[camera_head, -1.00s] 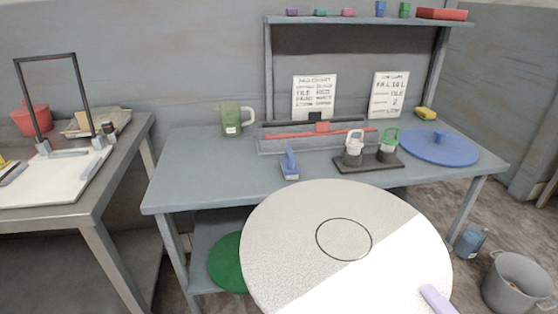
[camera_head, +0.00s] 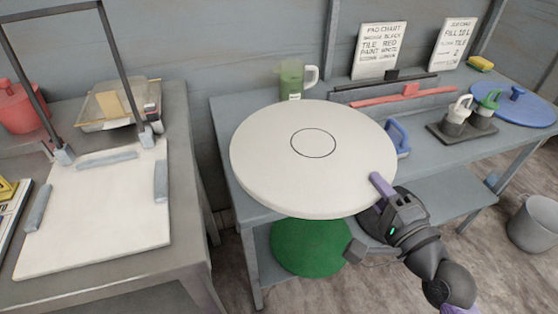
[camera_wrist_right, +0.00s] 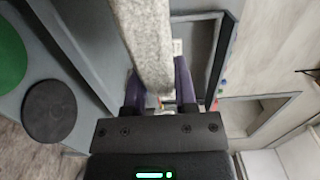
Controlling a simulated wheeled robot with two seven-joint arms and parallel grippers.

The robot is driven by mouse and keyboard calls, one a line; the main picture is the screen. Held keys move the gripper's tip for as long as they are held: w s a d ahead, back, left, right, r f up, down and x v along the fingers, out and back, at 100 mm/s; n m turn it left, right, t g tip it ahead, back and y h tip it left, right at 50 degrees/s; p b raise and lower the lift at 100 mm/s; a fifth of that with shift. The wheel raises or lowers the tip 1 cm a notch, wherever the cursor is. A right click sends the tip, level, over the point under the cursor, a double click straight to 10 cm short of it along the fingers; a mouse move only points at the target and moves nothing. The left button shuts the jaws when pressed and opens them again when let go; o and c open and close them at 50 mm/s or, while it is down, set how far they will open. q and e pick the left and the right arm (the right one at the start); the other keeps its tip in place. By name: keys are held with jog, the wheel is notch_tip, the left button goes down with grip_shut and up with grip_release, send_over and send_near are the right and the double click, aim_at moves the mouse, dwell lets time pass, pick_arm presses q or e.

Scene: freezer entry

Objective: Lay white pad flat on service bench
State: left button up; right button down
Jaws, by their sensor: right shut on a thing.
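The white pad (camera_head: 300,175) is a large thick disc with a thin black circle on its top face. It is close to level over the left part of the grey bench (camera_head: 425,155) and overhangs its front edge. I cannot tell whether its underside touches the bench. My right gripper (camera_head: 378,182) is shut on the pad's right front rim. In the right wrist view the pad's edge (camera_wrist_right: 148,40) stands between the two purple fingers (camera_wrist_right: 160,80). The bench top under the pad is hidden. My left gripper is not in view.
A green jug (camera_head: 291,76) stands just behind the pad, and a blue-handled tool (camera_head: 400,135) is close to its right. A dark caddy (camera_head: 462,132) and blue disc (camera_head: 512,108) are farther right. A green disc (camera_head: 305,248) is below. A second bench with a white board (camera_head: 100,215) is at left.

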aim_at(363, 172)
jog(key=x, duration=0.5)
jog(key=shift+w+d+f, duration=0.15)
jog(key=shift+d+f, duration=0.15)
jog(key=shift+f, duration=0.1)
notch_tip(363, 172, down, 10)
jog(key=b, duration=0.7)
jog(key=shift+w+f+b, duration=0.15)
jog(key=shift+f+b, duration=0.05)
jog(key=shift+b, duration=0.1)
jog(key=shift+c, duration=2.2)
grip_release()
jog(key=shift+a, duration=0.1)
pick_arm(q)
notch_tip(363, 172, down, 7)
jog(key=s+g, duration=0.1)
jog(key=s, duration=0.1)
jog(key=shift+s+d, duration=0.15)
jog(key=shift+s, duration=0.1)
pick_arm(e)
jog(key=shift+o, duration=0.2)
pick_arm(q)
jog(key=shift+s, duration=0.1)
